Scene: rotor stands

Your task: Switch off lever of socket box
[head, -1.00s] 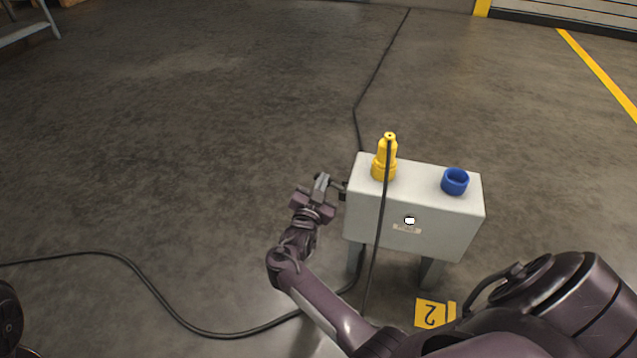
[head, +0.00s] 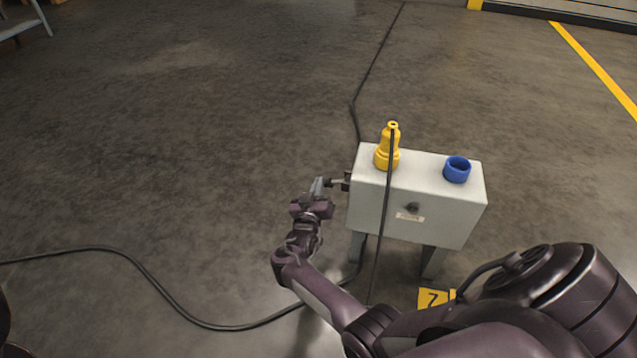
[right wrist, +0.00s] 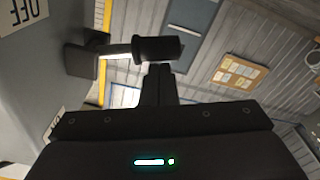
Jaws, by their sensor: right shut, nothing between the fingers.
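The socket box (head: 450,215) is a light grey box on legs. Its lever (head: 337,183) sticks out from the left side; the right wrist view shows its black handle (right wrist: 157,49) on a pale metal arm. A label reading OFF (right wrist: 25,12) is on the box face, and a second label is partly hidden. My right gripper (head: 318,185) is shut and empty right beside the lever handle; its fingers (right wrist: 160,78) appear close against it, though contact is unclear. The round lamp (head: 412,207) on the box front is dark. My left gripper is out of view.
A yellow plug (head: 387,155) stands in the box top, its black cable (head: 378,250) hanging down the front. A blue socket cap (head: 457,170) is beside it. Cable (head: 150,290) lies across the floor. A yellow number marker (head: 432,299) lies in front. Floor to the left is open.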

